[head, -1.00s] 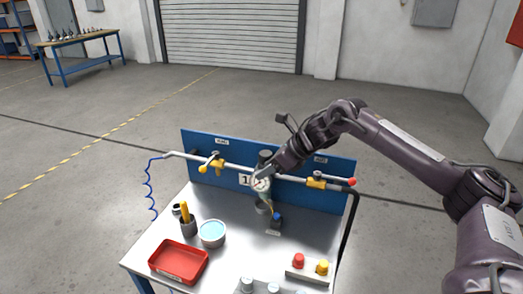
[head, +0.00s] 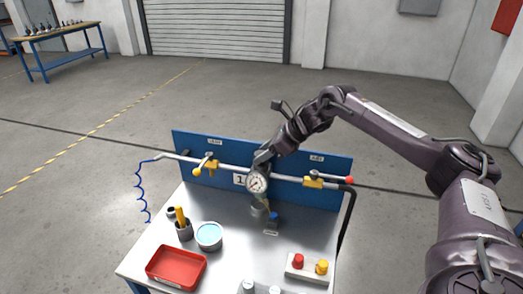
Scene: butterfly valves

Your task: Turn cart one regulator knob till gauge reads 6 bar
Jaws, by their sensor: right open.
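The cart (head: 225,262) has a metal top and a blue back panel (head: 325,195) with a plate marked 1. A pipe runs along the panel. The round white gauge (head: 257,182) sits at the middle of the pipe; its reading is too small to tell. The regulator body (head: 258,208) hangs below the gauge. The regulator knob is hidden at the top, behind my right gripper (head: 263,158). My right gripper is open and points down at the top of the regulator, just above the gauge. I cannot tell whether it touches the knob. My left gripper is not in view.
Yellow valve handles (head: 206,167) sit on the pipe left and right of the gauge.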

